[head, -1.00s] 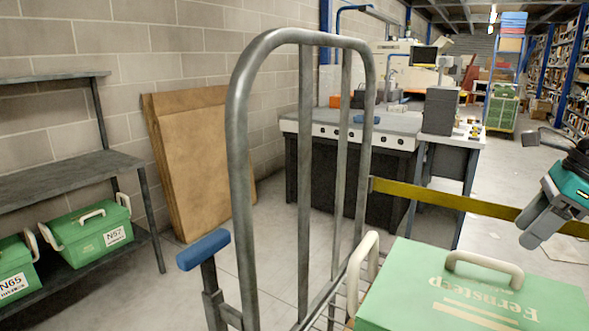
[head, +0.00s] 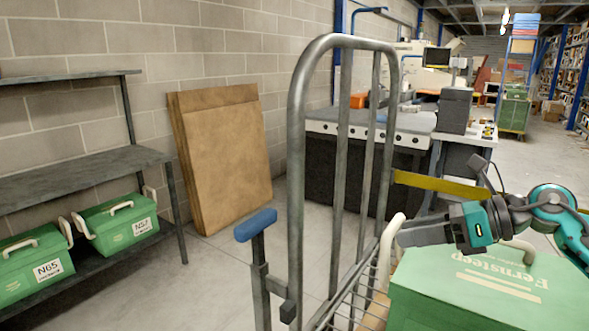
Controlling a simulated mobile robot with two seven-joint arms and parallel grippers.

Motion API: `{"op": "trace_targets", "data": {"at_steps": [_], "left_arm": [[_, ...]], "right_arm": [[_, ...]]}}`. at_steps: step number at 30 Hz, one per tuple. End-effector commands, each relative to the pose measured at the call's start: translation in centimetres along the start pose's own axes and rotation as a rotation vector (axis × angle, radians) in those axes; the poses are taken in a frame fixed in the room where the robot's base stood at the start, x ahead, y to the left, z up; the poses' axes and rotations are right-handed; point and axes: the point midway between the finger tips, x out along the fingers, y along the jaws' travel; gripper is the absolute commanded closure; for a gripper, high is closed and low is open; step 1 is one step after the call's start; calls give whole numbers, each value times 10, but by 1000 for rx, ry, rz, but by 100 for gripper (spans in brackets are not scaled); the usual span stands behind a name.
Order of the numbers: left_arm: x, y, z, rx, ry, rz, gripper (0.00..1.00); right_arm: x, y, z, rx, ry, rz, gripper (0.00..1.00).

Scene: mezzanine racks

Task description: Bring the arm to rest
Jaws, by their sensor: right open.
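My right gripper (head: 418,233) is at the right of the head view, with its arm coming in from the right edge. It points left, is open, and nothing shows between its fingers. It is in front of or above the green Fernsteep box (head: 480,285); I cannot tell the gap between them. The box has pale handles and stands on the metal trolley (head: 297,150). My left gripper is not in view.
A grey shelf (head: 80,180) at the left holds green boxes N65 (head: 35,265) and N57 (head: 118,226). Brown cardboard sheets (head: 225,155) lean on the wall. A workbench (head: 375,130) stands behind the trolley. A yellow bar (head: 440,184) is behind the gripper. Floor (head: 195,265) is clear left of the trolley.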

Motion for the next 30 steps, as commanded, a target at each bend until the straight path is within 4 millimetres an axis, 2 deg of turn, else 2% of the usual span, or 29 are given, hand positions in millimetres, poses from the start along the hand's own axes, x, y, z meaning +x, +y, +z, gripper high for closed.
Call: {"op": "trace_targets", "data": {"at_steps": [1,3,6,10,14,17,20,23,26,27,30], "left_arm": [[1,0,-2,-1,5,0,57],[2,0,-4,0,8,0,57],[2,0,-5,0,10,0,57],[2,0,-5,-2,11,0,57],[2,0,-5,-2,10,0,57],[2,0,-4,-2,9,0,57],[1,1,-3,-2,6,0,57],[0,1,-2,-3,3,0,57],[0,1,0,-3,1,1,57],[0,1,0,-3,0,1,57],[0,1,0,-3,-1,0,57]], "right_arm": [[18,14,5,69,-108,40,44],[32,28,17,179,-262,79,44],[43,40,30,369,-472,121,44],[44,43,36,663,-724,145,44],[36,32,23,997,-949,128,44],[30,20,-2,1275,-1099,83,44],[25,11,-41,1563,-1227,5,44],[22,9,-91,1858,-1329,-105,44],[22,20,-147,2151,-1399,-255,44],[22,27,-170,2263,-1419,-325,44],[23,52,-218,2500,-1439,-499,44]]}}
